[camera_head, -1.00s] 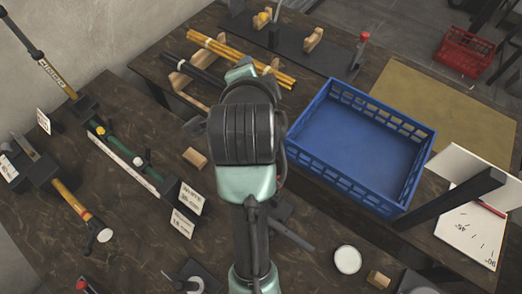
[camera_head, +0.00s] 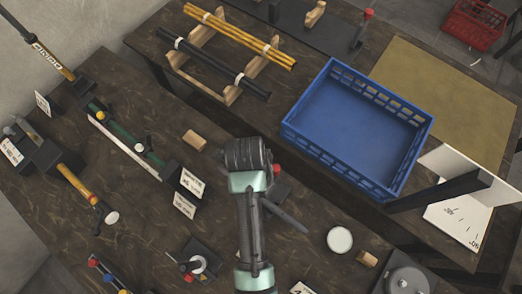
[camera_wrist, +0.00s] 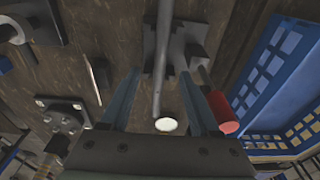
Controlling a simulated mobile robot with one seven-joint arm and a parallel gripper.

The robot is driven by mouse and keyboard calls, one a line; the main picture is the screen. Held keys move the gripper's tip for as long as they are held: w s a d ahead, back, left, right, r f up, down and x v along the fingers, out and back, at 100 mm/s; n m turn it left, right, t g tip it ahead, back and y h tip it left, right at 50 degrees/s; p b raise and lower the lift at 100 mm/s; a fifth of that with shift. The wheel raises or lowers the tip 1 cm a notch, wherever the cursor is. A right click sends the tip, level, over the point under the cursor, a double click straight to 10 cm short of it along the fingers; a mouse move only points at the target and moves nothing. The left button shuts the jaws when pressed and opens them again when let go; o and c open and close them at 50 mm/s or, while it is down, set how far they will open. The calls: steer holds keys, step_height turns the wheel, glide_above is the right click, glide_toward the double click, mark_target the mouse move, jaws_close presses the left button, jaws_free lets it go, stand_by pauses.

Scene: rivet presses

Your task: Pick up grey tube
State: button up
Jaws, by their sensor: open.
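A grey tube-like bar (camera_head: 285,213) lies slanted on the near table, at a dark block close to my wrist. In the wrist view a grey bar (camera_wrist: 162,60) runs lengthwise between the fingers of my gripper (camera_wrist: 158,74). The fingers are apart, and I cannot tell their height above it. My wrist hides the fingers in the head view. Dark tubes (camera_head: 213,62) with white bands also lie on a wooden rack (camera_head: 236,92) on the far table, beside yellow tubes (camera_head: 240,38). I cannot tell for certain which of these is the grey tube.
A blue crate (camera_head: 310,145) stands right of my arm on the far table. A red handle (camera_wrist: 226,112) is close to my right finger. A white disc (camera_head: 339,240), a wooden block (camera_head: 194,140) and a green level-like tool (camera_head: 125,136) are on the near table.

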steer(key=shift+f+p, duration=0.4)
steer(key=shift+f, duration=2.6)
jaws_close()
